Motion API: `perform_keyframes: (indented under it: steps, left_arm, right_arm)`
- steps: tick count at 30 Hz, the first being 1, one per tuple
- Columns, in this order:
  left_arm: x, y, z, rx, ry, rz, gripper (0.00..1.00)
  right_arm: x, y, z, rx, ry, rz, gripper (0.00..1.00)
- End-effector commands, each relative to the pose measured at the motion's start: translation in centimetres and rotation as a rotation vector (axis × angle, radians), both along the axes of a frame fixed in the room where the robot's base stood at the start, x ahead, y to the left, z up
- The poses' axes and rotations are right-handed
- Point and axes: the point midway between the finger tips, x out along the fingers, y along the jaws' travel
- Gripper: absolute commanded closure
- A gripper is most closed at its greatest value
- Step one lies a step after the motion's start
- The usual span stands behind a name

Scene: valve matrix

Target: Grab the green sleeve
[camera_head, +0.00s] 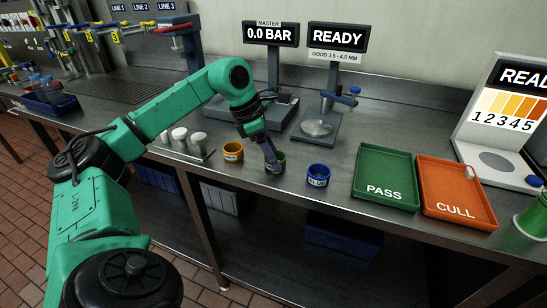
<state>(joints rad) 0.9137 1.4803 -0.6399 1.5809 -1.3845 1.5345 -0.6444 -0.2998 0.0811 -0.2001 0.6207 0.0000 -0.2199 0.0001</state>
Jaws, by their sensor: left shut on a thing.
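The green sleeve (281,164), a short ring-like cup, stands on the steel bench between an orange sleeve (233,152) and a blue sleeve (318,175). My left gripper (271,159) points down at the green sleeve and is shut on it. The fingers and wrist hide much of the green sleeve, including its left side. The sleeve appears to be at bench level; I cannot tell whether it touches the bench. My right gripper is not in view.
A green PASS tray (386,171) and an orange CULL tray (457,187) lie to the right. Small pale cylinders (180,136) stand at left. A gauge stand (318,126) with a READY display is behind. A green object (534,218) is at the right edge.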

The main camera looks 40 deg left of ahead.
Motion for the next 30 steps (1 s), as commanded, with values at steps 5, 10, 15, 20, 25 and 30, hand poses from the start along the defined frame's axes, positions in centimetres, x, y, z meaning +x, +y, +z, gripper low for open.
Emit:
perform_keyframes:
  steps: [5,10,15,20,25,30]
  left_arm:
    - [0.1,-0.1,2.9,-0.002,-0.006,-0.001,0.89]
    - [0.1,-0.2,9.1,-0.004,-0.01,-0.003,0.89]
    - [0.1,-0.1,15.4,-0.004,-0.007,-0.002,0.89]
    - [0.0,0.0,19.1,-0.001,-0.002,0.001,0.89]
    - [0.0,0.0,19.9,0.0,0.0,0.001,0.89]
    - [0.0,0.0,19.7,0.0,0.0,0.001,0.89]
  right_arm:
    - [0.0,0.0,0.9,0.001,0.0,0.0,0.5]
    - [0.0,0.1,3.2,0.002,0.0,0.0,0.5]
    - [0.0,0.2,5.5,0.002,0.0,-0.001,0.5]
    - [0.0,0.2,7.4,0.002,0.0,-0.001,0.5]
    - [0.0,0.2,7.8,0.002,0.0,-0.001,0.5]
    - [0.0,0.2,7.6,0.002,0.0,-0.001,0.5]
